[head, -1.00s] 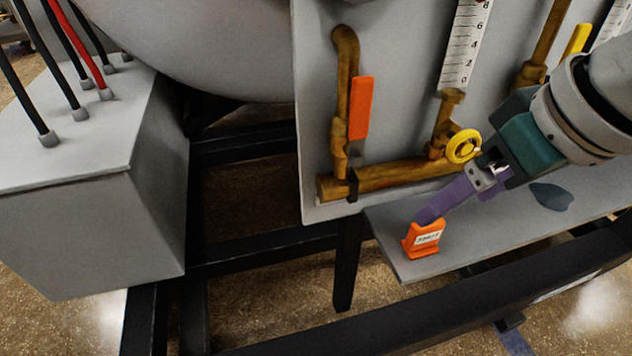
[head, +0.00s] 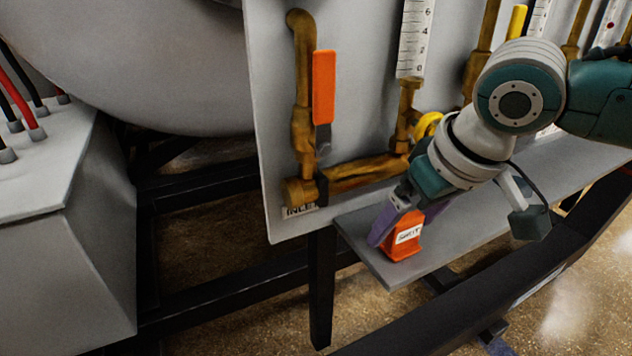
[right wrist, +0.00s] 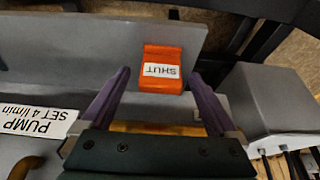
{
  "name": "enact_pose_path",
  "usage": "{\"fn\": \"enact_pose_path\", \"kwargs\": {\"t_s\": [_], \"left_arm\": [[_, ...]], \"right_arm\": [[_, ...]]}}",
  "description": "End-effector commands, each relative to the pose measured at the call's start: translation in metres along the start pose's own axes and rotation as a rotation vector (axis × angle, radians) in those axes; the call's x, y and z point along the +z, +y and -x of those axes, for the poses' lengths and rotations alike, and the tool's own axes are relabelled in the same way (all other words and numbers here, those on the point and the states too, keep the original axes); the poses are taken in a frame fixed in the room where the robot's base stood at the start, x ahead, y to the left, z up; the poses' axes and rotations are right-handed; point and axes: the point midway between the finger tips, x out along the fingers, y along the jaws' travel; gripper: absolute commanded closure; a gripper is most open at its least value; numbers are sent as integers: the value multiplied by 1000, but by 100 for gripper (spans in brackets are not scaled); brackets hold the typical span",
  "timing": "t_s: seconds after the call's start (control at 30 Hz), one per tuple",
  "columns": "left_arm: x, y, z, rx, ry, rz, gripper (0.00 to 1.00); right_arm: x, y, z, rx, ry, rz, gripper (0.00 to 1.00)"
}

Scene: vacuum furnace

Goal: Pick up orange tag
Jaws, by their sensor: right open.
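The orange tag (head: 404,238) with a white label stands on the grey shelf (head: 370,250) near its left end. In the right wrist view the tag (right wrist: 162,55) shows its label, reading SHUT, beyond and between the fingertips. My right gripper (head: 400,222) is open, with its purple fingers around the upper part of the tag in the head view; one finger is left of it and the other behind its right side. In the right wrist view the open gripper (right wrist: 160,78) has clear space on both sides of the tag. Contact cannot be told. My left gripper is not in view.
Brass pipes (head: 360,173) with an orange lever handle (head: 323,88) and a yellow handwheel (head: 427,126) are on the grey panel behind the shelf. A black frame rail (head: 440,318) runs in front. A grey box (head: 70,260) stands at the left.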

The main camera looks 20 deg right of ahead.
Motion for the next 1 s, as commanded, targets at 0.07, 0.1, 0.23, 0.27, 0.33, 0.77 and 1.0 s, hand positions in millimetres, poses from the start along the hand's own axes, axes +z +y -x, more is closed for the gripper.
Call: {"fn": "enact_pose_path", "kwargs": {"t_s": [0.07,0.1,0.23,0.27,0.33,0.77,1.0], "left_arm": [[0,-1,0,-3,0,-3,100],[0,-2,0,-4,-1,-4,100],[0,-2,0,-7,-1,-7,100],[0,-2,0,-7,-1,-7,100],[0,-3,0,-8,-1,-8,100],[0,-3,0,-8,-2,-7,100],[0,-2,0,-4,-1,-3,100]], "right_arm": [[0,0,-1,0,1,1,5],[0,0,0,0,1,1,5],[0,0,0,0,0,1,8],[0,0,0,0,0,1,12],[0,0,0,0,0,0,20],[0,0,0,0,0,0,68],[0,0,0,0,0,0,94]]}}
